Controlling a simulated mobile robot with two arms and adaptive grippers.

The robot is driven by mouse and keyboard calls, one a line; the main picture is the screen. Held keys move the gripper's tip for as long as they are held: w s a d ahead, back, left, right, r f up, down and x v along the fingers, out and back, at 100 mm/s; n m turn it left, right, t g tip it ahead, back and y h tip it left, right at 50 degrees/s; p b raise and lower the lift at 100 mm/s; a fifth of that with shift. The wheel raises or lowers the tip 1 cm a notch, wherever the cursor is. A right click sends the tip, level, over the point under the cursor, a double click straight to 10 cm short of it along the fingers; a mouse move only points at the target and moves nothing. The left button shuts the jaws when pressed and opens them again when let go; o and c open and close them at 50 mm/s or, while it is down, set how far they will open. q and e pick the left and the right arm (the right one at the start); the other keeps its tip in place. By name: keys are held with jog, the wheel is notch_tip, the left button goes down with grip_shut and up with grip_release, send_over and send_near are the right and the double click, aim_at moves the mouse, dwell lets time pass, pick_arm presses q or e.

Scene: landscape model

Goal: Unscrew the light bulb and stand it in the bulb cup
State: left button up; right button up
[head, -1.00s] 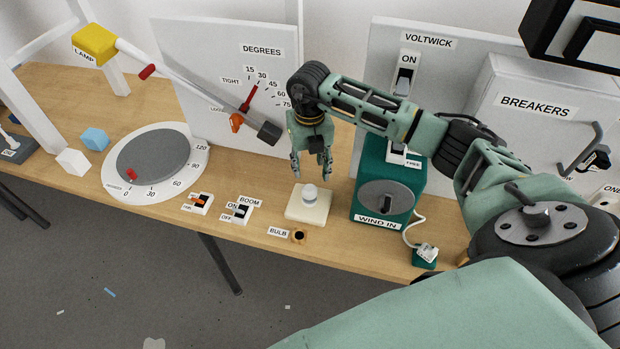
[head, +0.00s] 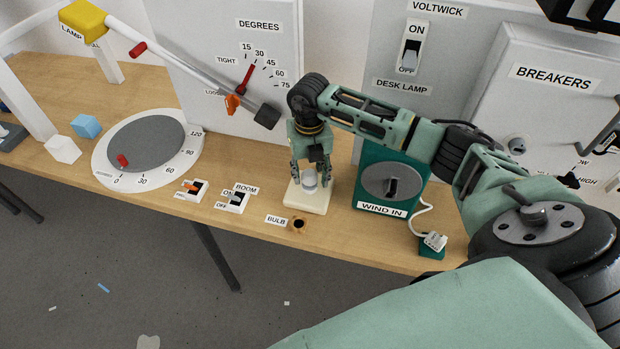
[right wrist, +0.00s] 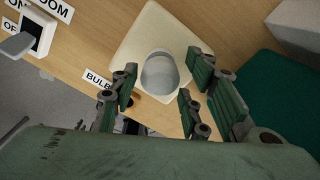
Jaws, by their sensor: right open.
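The light bulb (head: 309,180) is a pale, rounded bulb standing upright on a cream square base (head: 306,201) on the table. It also shows in the right wrist view (right wrist: 160,72), between and just ahead of my fingers. My right gripper (head: 309,181) is over the bulb, pointing down, with its fingers apart on either side of it. In the right wrist view the open fingers (right wrist: 160,92) show space around the bulb; I see no clear contact. The bulb cup (head: 299,224) is a small wooden ring with a dark hole, beside the BULB label (head: 276,220). My left gripper is not in view.
The green WIND IN box (head: 385,190) stands just right of the bulb base. The BOOM switch (head: 238,200) and another small switch (head: 192,191) are to the left. A round dial (head: 148,150) is further left. The lamp boom's dark end (head: 267,115) hangs behind, near my arm.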

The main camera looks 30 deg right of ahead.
jog(key=c, duration=0.5)
